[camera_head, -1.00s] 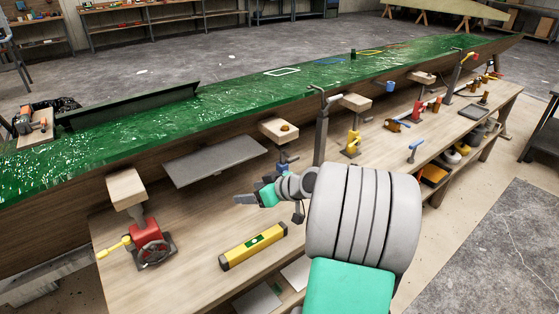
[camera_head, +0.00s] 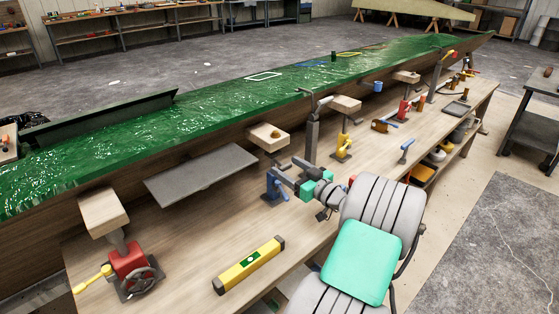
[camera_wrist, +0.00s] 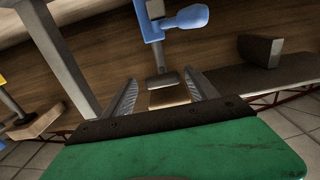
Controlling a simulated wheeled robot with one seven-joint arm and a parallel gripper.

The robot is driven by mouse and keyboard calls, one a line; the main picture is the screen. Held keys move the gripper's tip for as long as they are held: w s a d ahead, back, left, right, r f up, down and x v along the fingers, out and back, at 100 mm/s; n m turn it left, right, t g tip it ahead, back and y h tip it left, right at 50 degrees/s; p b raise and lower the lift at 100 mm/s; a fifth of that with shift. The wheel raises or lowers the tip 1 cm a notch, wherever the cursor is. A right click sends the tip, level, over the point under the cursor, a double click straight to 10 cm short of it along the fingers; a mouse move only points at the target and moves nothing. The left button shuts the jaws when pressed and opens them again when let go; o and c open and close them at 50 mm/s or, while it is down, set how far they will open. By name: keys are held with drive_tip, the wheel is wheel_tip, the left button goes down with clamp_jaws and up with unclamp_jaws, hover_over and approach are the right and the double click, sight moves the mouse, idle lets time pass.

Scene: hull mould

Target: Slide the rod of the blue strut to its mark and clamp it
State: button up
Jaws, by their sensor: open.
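The blue strut (camera_head: 277,188) stands on the bench below the hull edge, with a wooden block (camera_head: 268,138) on top. My gripper (camera_head: 286,170) is right at the strut, partly covering it. In the wrist view, which looks upside down, the strut's blue collar and handle (camera_wrist: 186,18) are at the top, and its grey rod (camera_wrist: 158,52) runs down to a dark pad and the wooden block (camera_wrist: 168,98). My gripper (camera_wrist: 163,82) is open, with the rod's end and block seen between its fingers. I cannot tell whether they touch. The mark is not discernible.
A red strut (camera_head: 130,268) stands at the left and a yellow strut (camera_head: 343,147) to the right. A yellow level (camera_head: 248,264) lies on the bench in front. A grey plate (camera_head: 200,174) is left of the blue strut. The green hull mould (camera_head: 220,110) runs behind.

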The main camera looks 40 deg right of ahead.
drive_tip(key=w, duration=0.4)
drive_tip(key=shift+w+a, duration=0.15)
drive_tip(key=shift+a, duration=0.15)
clamp_jaws()
idle(0.4)
